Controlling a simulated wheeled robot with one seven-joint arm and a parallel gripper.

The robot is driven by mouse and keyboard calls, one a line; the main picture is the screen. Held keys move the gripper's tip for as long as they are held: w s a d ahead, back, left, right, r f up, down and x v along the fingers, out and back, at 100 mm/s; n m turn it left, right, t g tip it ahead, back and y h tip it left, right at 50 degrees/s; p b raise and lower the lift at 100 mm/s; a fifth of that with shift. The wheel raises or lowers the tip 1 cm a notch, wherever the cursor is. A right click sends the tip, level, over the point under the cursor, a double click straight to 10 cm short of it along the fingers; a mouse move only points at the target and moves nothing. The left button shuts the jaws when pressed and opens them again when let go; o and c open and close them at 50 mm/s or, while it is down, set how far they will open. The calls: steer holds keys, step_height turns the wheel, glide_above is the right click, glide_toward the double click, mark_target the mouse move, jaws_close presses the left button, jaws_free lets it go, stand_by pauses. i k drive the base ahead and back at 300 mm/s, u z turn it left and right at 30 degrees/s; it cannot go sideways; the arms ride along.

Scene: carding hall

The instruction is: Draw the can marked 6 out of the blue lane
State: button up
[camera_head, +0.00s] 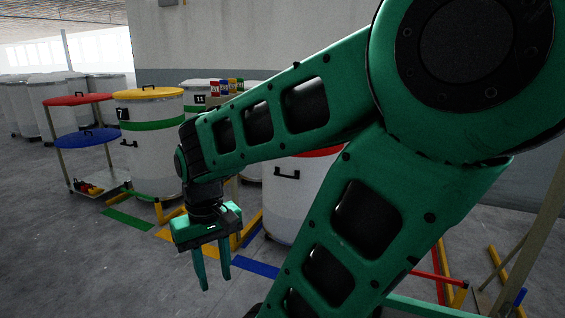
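I see no can marked 6 in the head view. A white can with a red lid (283,208) stands behind my arm, which hides much of it and any number on it. A blue floor strip (256,268) lies in front of that can. A white can marked 7 (150,160), with a yellow lid and green band, stands to the left of my gripper. My gripper (214,279) points down with its fingers apart and nothing between them. It hangs in front of the cans, near the blue strip in the picture.
A can marked 11 (194,98) stands further back. A trolley with a red top (78,99) and a blue shelf (87,138) stands at left. Green (128,219) and yellow (168,235) floor strips lie nearby. Coloured rails (437,278) stand at right. Left foreground floor is clear.

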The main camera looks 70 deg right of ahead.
mark_target(291, 185)
steer(key=z, duration=0.2)
steer(key=i, duration=1.15)
steer(key=z, duration=0.85)
steer(key=i, duration=0.95)
steer(key=z, duration=1.25)
steer(key=i, duration=1.15)
steer(key=z, duration=0.15)
